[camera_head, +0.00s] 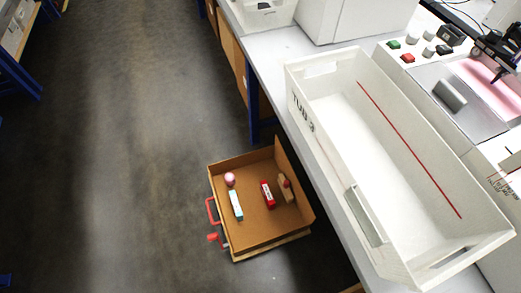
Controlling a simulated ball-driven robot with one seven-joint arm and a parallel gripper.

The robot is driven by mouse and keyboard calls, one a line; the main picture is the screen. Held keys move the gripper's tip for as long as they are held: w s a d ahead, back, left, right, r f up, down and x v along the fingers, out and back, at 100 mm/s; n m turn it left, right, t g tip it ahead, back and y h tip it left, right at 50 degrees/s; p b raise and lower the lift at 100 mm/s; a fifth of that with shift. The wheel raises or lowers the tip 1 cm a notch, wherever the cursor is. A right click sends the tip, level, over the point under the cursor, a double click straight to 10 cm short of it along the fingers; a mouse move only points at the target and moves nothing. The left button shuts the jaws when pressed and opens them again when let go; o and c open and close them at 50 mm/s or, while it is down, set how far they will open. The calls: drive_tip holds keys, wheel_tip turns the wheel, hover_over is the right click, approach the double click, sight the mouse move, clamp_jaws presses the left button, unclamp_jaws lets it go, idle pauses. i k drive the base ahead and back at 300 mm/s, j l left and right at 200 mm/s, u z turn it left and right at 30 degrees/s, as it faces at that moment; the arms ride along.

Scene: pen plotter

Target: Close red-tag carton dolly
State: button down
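The carton dolly (224,216) is an open-topped brown cardboard box on a pale wooden base. It sits on the floor at the lower middle, out beside the workbench, with its right side close to the bench edge. A red handle (211,210) and a red tag-like piece (213,237) are on its left side. My gripper is not in view.
A white tub marked TUB 3 (299,103) stands on the workbench (262,45) at right. A control panel with green and red buttons (408,57) is behind it. Blue bench legs (253,118) stand behind the dolly. The floor (110,150) left of the dolly is clear.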

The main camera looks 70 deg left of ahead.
sight(262, 230)
drive_tip(key=k+l, duration=0.25)
drive_tip(key=k, duration=0.25)
drive_tip(key=k+l+u, duration=0.15)
drive_tip(key=k, duration=0.35)
drive_tip(key=l+u, duration=0.15)
drive_tip(key=u, duration=1.25)
drive_tip(key=i+j+u, duration=0.1)
drive_tip(key=i, duration=0.85)
drive_tip(key=i+j, duration=0.2)
drive_tip(key=i, duration=0.7)
drive_tip(key=j+u, duration=0.05)
